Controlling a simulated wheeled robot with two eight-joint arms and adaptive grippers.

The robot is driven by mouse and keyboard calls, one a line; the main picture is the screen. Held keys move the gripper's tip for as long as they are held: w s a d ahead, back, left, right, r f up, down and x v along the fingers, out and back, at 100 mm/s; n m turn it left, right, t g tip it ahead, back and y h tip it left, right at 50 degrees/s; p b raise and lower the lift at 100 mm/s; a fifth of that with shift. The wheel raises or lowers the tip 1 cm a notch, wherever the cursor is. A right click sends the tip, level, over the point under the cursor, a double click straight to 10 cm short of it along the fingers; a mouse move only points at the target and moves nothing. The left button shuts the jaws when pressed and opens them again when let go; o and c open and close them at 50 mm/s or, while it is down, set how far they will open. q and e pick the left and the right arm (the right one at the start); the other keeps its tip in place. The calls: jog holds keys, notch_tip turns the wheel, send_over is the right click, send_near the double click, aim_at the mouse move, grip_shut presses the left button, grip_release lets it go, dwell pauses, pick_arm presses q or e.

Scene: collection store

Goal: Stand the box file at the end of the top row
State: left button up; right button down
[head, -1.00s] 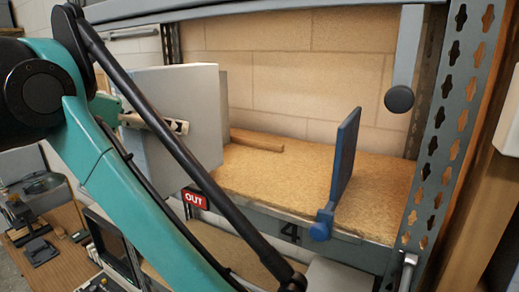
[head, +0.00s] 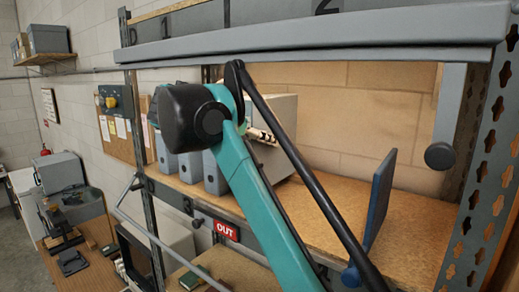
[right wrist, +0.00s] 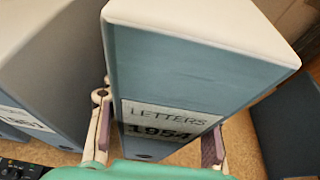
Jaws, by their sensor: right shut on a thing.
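The box file (right wrist: 190,75), blue-grey with a pale top and a "LETTERS 1954" label, is between the fingers of my right gripper (right wrist: 160,142) in the right wrist view. In the head view the file (head: 283,110) is a pale block over the shelf board, partly behind my teal arm, with a finger of the right gripper (head: 262,135) on it. I cannot tell whether its base touches the board. A row of grey-blue files (head: 190,170) stands to its left; one neighbouring file (right wrist: 50,60) is close beside it in the wrist view. My left gripper is not in view.
A blue upright plate (head: 380,200) stands on the chipboard shelf (head: 415,225) to the right, with free board between. It also shows in the wrist view (right wrist: 288,130). A grey beam (head: 320,30) runs above. A perforated post (head: 490,170) bounds the right.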

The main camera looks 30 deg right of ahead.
jog(key=shift+s+f, duration=0.1)
jog(key=shift+f, duration=1.6)
jog(key=shift+d, duration=0.1)
jog(key=shift+f, duration=0.1)
jog(key=c, duration=0.7)
grip_release()
jog(key=shift+a, duration=0.4)
jog(key=b+v, duration=0.1)
jog(key=v, duration=1)
jog(key=shift+s+r, duration=0.15)
jog(key=shift+r, duration=0.1)
